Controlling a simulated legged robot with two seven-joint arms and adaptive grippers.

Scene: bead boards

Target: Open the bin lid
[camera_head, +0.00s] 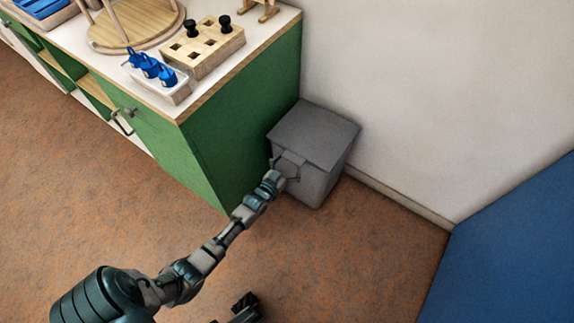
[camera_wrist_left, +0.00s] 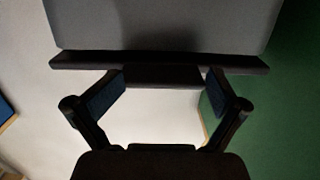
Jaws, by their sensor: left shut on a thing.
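The grey bin (camera_head: 318,187) stands on the floor in the corner between the green cabinet and the wall. Its flat grey lid (camera_head: 315,132) lies over the top, and I see no clear gap under it. My left gripper (camera_head: 287,168) is at the bin's front, just below the lid's front edge. In the left wrist view the fingers (camera_wrist_left: 160,85) are on either side of a dark tab (camera_wrist_left: 162,75) at the lid's rim, shut on it. A dark part at the bottom of the head view (camera_head: 243,306) may be my right gripper; its jaws are unclear.
The green cabinet (camera_head: 235,130) stands close to the bin's left, with a bead board (camera_head: 203,48) and blue pieces (camera_head: 152,69) on its top. The white wall (camera_head: 430,90) is behind. A blue panel (camera_head: 510,250) stands at right. Brown floor (camera_head: 350,265) in front is clear.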

